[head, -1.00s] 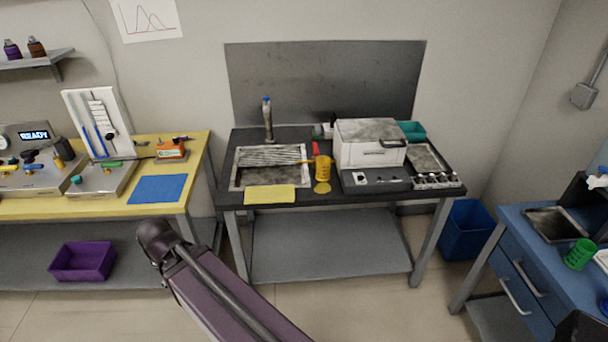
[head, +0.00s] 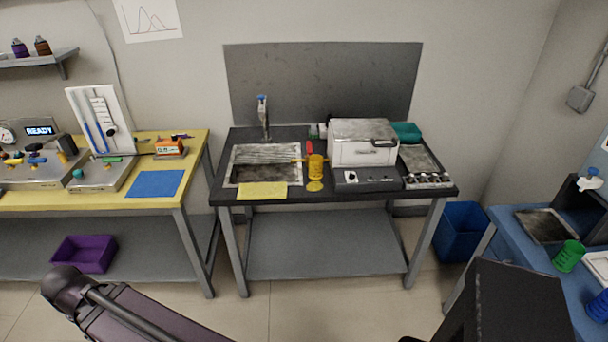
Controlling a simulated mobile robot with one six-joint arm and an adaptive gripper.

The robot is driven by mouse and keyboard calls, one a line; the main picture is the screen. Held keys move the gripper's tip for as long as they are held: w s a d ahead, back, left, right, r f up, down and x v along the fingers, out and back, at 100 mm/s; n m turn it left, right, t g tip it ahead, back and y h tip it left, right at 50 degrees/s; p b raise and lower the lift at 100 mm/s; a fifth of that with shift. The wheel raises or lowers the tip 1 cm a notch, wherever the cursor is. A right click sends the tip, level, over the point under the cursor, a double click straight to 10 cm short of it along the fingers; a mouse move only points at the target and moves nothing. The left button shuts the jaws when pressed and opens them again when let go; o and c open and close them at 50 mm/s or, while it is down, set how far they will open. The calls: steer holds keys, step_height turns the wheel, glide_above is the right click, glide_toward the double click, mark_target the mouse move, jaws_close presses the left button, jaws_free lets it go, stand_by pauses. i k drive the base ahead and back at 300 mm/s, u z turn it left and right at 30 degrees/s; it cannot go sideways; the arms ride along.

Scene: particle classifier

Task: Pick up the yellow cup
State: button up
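The yellow cup (head: 316,168) stands upright on the dark sink bench (head: 390,195), between the sink and the white boxy machine. A flat yellow round piece (head: 314,186) lies just in front of it. A thin orange-yellow part touches or overlaps the cup's left side; I cannot tell which. My arm shows at the bottom left and bottom right, well in front of the bench and apart from the cup. My gripper's fingers are not seen.
The sink (head: 266,171) with a tap is left of the cup, and a yellow cloth (head: 262,190) lies at its front edge. The white machine (head: 362,143) stands close on the right. A green cup (head: 569,256) stands on the blue desk. Floor shows before the bench.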

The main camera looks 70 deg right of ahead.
mark_target(316, 167)
steer(key=u, duration=0.1)
steer(key=k, duration=1.25)
steer(key=z, duration=2.35)
steer(key=i, duration=0.35)
steer(key=u, duration=0.25)
